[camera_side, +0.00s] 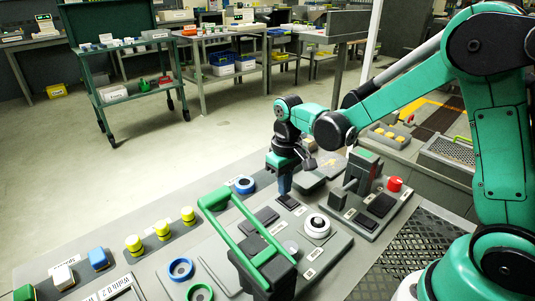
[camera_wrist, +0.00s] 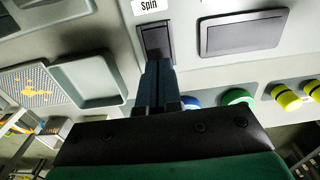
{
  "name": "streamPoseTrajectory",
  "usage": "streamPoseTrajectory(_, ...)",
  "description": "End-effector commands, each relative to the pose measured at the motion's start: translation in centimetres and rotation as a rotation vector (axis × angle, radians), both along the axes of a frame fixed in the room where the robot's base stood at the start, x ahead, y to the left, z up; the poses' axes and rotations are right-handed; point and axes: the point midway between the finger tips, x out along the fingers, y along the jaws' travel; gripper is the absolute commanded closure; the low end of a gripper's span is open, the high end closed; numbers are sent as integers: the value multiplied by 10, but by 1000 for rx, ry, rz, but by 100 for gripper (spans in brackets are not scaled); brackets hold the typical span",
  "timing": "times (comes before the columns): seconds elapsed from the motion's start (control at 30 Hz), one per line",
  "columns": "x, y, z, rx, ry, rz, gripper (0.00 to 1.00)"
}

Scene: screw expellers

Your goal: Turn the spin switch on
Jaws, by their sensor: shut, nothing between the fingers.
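The spin switch (camera_wrist: 155,40) is a small dark rocker in a dark frame. It sits beside a white label (camera_wrist: 148,5) reading "spin" in the wrist view. In the side view the switch (camera_side: 288,202) is on the grey panel just below my fingertips. My gripper (camera_side: 284,191) is shut and empty, pointing down. In the wrist view its fingertips (camera_wrist: 158,66) overlap the lower edge of the switch and hide part of it. I cannot tell whether they touch it, nor which way the rocker is tipped.
A larger dark rectangular plate (camera_wrist: 243,33) lies beside the switch. A white round knob (camera_side: 316,226) and a green-handled lever (camera_side: 235,225) stand close by. Yellow buttons (camera_side: 162,230), a blue ring (camera_side: 245,185) and a red knob (camera_side: 395,184) are further off.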

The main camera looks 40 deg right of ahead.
Motion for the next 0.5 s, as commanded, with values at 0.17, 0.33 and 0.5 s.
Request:
streamPoseTrajectory(0.17,0,0,-3,0,0,0,100)
streamPoseTrajectory(0.33,0,0,-5,0,0,0,100)
streamPoseTrajectory(0.5,0,0,-8,0,0,0,100)
